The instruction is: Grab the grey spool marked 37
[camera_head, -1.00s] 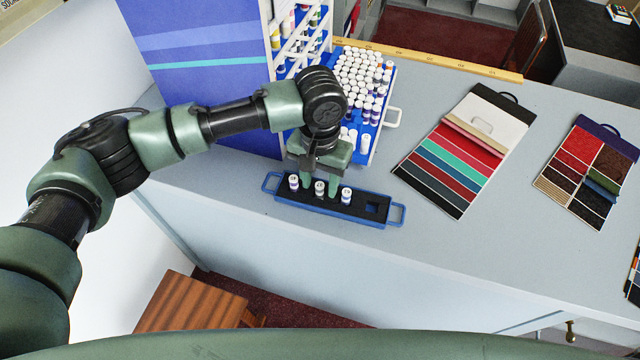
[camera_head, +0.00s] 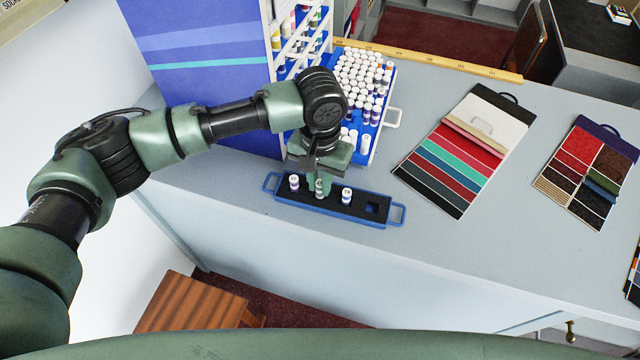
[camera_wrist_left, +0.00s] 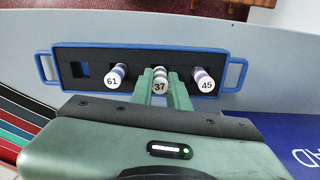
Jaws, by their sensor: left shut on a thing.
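The spool marked 37 (camera_wrist_left: 160,86) stands upright in the middle of the black-topped blue tray, its white top and number showing in the left wrist view. In the head view it is the middle spool (camera_head: 319,188). My left gripper (camera_head: 319,184) is shut on it, with the green fingers (camera_wrist_left: 159,88) at its two sides. Spools marked 61 (camera_wrist_left: 114,78) and 45 (camera_wrist_left: 204,82) stand in the same tray (camera_wrist_left: 239,72), one to each side and apart from the fingers. The tray also has an empty square slot (camera_wrist_left: 82,70). My right gripper is not in view.
A blue rack (camera_head: 388,84) full of white-capped spools stands behind the tray, close to my gripper. A tall blue panel (camera_head: 205,60) stands at its left. Swatch boards (camera_head: 468,145) lie to the right. The grey counter (camera_head: 440,250) in front of them is clear.

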